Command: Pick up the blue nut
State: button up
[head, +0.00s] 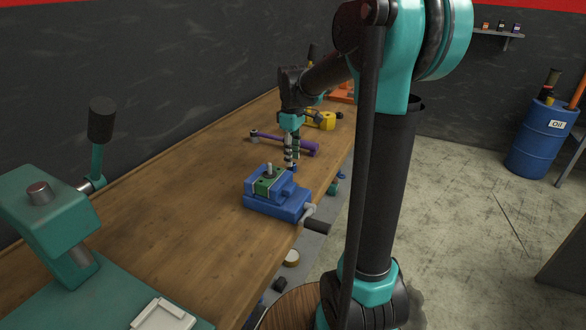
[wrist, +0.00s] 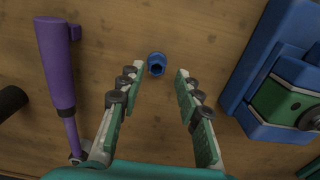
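The blue nut (wrist: 156,64) lies on the wooden workbench in the wrist view, between and just beyond my fingertips. It shows a dark hole in its middle. In the head view a small blue spot below the fingertips appears to be the nut (head: 293,168), partly hidden by my gripper. My gripper (wrist: 158,74) is open and empty, with one finger on each side of the nut. In the head view my gripper (head: 291,160) points down at the bench behind the blue vise. I cannot tell the exact height of the fingertips above the bench.
A blue vise (head: 276,206) holding a green block (head: 266,187) stands close to the gripper; the vise is at the right in the wrist view (wrist: 242,76). A purple tool (wrist: 56,66) lies at the left. A yellow tool (head: 326,121) lies farther back. Bare workbench (head: 180,200) extends at left.

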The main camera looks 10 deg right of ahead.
aim_at(293, 167)
jog(key=shift+f, duration=1.55)
grip_shut()
jog(key=shift+r, duration=0.15)
